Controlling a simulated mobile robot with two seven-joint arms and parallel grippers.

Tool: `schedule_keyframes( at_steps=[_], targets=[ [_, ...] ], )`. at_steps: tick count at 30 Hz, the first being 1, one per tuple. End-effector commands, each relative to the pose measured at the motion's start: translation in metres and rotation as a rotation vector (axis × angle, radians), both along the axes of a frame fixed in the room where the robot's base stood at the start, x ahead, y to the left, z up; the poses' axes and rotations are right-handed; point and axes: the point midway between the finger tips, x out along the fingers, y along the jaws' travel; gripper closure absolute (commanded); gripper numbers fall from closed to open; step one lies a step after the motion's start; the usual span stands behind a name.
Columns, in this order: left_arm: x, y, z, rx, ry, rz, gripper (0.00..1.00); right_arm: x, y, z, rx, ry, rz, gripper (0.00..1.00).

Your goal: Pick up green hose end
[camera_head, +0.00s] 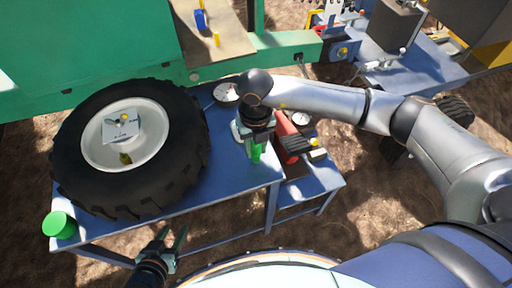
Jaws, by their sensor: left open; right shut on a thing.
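My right gripper (257,150) points down over the right part of the blue table (225,185). It is shut on a green thing, likely the green hose end (257,153), of which only a small piece shows below the fingers. Most of it is hidden by the gripper, and I cannot tell whether it touches the table. My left gripper (174,238) is at the bottom, in front of the table's near edge. Its two fingers are apart, with nothing between them.
A large black tyre with a white rim (95,150) covers the table's left part. A green cylinder (59,225) stands at its near left corner. A red object (287,140) and a gauge (300,119) are right of my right gripper. A green machine (90,45) stands behind.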

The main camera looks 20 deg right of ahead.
Motion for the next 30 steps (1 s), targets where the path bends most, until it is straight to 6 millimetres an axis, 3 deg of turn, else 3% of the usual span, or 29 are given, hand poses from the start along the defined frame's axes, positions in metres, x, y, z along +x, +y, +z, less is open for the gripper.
schedule_keyframes(
  at_steps=[3,20,27,30],
  targets=[
    [0.0,0.0,0.0,0.0,0.0,0.0,0.5,0.0,0.0,0.0,0.0,-0.001,0.0,1.0],
    [0.0,0.0,0.0,0.0,0.001,-0.001,0.5,0.001,0.0,0.004,0.001,-0.002,0.0,1.0],
    [-0.001,0.0,0.001,0.0,0.003,-0.001,0.5,0.001,0.0,0.032,0.002,-0.006,0.0,1.0],
    [-0.001,-0.001,0.004,0.0,0.005,-0.002,0.5,-0.013,0.003,0.05,0.002,-0.004,0.005,1.0]
  ],
)
